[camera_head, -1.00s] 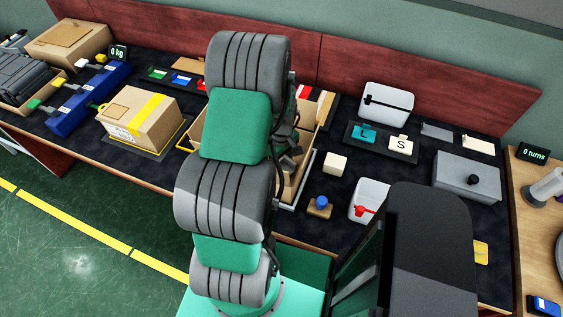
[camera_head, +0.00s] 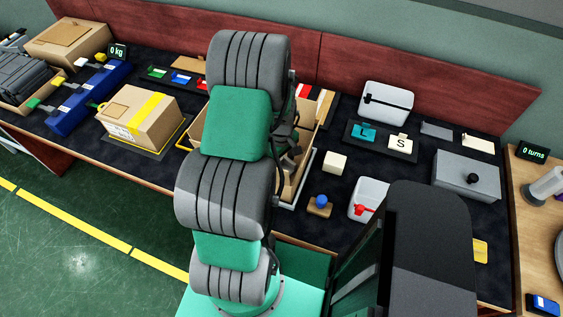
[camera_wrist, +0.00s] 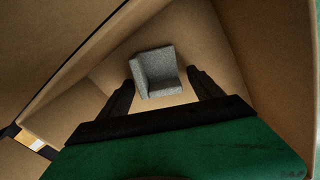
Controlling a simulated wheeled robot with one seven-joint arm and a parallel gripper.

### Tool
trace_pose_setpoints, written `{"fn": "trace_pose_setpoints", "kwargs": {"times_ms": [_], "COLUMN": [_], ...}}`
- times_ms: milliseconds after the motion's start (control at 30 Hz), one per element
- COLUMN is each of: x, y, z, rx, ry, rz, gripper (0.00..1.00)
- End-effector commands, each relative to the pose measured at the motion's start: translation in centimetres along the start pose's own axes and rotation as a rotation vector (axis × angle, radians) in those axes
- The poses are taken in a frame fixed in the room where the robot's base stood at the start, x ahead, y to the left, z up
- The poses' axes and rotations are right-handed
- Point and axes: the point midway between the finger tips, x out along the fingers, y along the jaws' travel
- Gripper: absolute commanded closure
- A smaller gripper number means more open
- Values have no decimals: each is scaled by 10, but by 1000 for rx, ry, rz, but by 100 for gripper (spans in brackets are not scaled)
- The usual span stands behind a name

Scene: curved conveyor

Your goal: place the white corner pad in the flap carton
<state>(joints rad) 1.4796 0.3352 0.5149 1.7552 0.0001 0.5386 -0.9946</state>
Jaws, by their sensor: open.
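The corner pad (camera_wrist: 158,73) shows light grey and speckled in the wrist view, an L-shaped piece on the brown carton floor. My gripper (camera_wrist: 161,82) is open, with one dark finger on each side of the pad. A gap shows between the right finger and the pad; the left finger is close to it, and I cannot tell if they touch. The flap carton's brown walls (camera_wrist: 275,50) surround the pad and fingers. In the head view the carton (camera_head: 322,112) is mostly hidden behind my arm, and the pad and fingertips cannot be made out.
A taped box (camera_head: 135,120) stands left of my arm. To the right are a cream block (camera_head: 335,163), a blue-knobbed piece (camera_head: 320,204), a white container with a red part (camera_head: 368,198) and a grey box (camera_head: 467,175). A red board (camera_head: 420,70) runs along the back.

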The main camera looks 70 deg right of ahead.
Motion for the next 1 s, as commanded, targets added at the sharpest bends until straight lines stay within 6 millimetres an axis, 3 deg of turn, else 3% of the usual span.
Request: {"fn": "trace_pose_setpoints", "kwargs": {"times_ms": [333,500,867,1000], "x": [-80,-110,-118,-127], "y": [2,1,0,-4], "z": [-1,-1,0,-15], "rx": [0,0,0,-19], "ry": [5,3,1,17], "rz": [8,5,2,27], "gripper": [25,25,25,25]}}
